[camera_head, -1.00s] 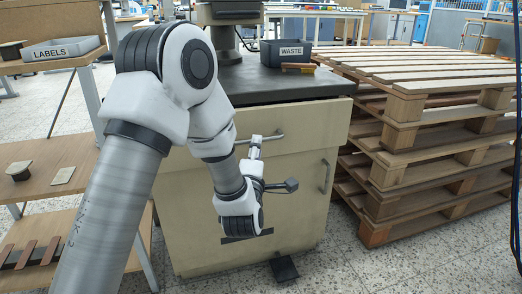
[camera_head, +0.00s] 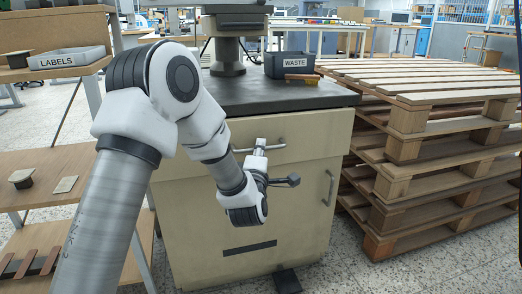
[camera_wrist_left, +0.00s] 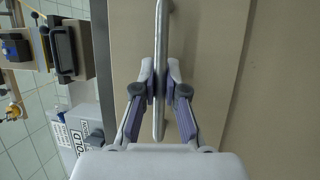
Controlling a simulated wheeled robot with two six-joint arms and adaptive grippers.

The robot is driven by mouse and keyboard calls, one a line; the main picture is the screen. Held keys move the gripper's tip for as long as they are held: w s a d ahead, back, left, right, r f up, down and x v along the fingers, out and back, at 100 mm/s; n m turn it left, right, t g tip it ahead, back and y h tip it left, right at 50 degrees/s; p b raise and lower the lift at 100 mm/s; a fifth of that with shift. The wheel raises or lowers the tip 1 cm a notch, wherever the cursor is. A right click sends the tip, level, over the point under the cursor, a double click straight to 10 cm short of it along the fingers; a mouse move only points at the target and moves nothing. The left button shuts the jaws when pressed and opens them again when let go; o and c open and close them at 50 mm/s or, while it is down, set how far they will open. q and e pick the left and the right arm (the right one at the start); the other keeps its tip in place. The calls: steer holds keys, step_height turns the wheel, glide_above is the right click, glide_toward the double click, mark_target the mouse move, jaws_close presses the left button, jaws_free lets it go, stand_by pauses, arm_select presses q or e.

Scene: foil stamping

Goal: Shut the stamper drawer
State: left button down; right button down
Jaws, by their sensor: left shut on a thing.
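The stamper drawer (camera_head: 315,135) is the beige top drawer of a cabinet under a dark worktop. Its front sits close under the worktop edge; I cannot tell whether a small gap remains. Its metal bar handle (camera_head: 279,146) runs across the front and also shows in the left wrist view (camera_wrist_left: 160,30). My left gripper (camera_head: 260,149) is at the handle, and in the left wrist view its fingers (camera_wrist_left: 160,88) are shut on the bar from both sides. My forearm hides the drawer's left part. The right gripper is not in view.
A cupboard door with its own handle (camera_head: 329,188) is below the drawer. A stamper base (camera_head: 228,62) and a WASTE bin (camera_head: 290,64) stand on the worktop (camera_head: 305,93). Stacked pallets (camera_head: 430,150) are close on the right. A shelf with a LABELS tray (camera_head: 66,59) is on the left.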

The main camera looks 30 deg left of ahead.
arm_select(q)
steer(key=shift+w+a+r, duration=0.15)
steer(key=shift+w+a, duration=0.8)
steer(key=shift+a, duration=0.2)
steer(key=c, duration=1.2)
jaws_free()
steer(key=shift+w+a, duration=0.1)
steer(key=shift+w, duration=0.05)
steer(key=v, duration=1.2)
steer(key=shift+f, duration=0.25)
